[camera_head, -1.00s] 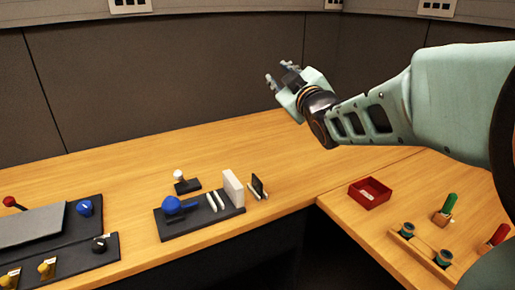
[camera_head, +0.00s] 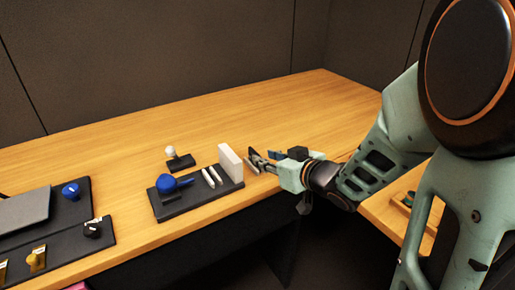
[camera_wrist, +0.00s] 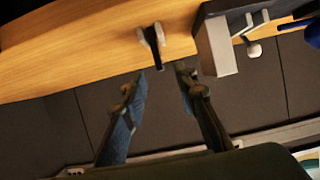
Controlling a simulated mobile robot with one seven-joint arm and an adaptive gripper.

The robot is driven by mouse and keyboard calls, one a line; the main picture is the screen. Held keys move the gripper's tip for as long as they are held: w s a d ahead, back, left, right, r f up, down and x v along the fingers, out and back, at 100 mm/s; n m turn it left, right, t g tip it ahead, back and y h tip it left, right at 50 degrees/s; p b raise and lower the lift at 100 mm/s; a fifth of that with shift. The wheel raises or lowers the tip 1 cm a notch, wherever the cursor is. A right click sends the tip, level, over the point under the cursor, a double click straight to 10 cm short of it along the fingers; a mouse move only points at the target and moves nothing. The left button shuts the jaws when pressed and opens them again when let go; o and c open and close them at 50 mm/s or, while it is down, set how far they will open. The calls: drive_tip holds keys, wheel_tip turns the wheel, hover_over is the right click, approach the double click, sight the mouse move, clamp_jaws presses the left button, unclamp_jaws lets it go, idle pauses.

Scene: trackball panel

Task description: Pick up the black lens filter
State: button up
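The black lens filter (camera_head: 252,155) stands upright in a small white holder on the wooden desk, right of the white block. In the wrist view, the filter (camera_wrist: 151,42) shows edge-on as a dark strip between pale holder parts. My gripper (camera_head: 266,161) reaches in from the right, low over the desk, with its fingertips close to the filter and partly covering the holder. In the wrist view, my gripper (camera_wrist: 168,66) has its two fingers apart with nothing between them; the filter is just beyond the left fingertip. Contact cannot be told.
A black panel (camera_head: 172,212) with a blue trackball (camera_head: 166,184), white strips and a white block (camera_head: 229,162) is just left of the filter. A white knob on a dark base (camera_head: 179,162) stands behind it. The desk behind is clear.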

sight(258, 154)
drive_tip(key=b+x, duration=0.2)
drive_tip(key=x, duration=0.5)
drive_tip(key=shift+a+r, duration=0.1)
clamp_jaws()
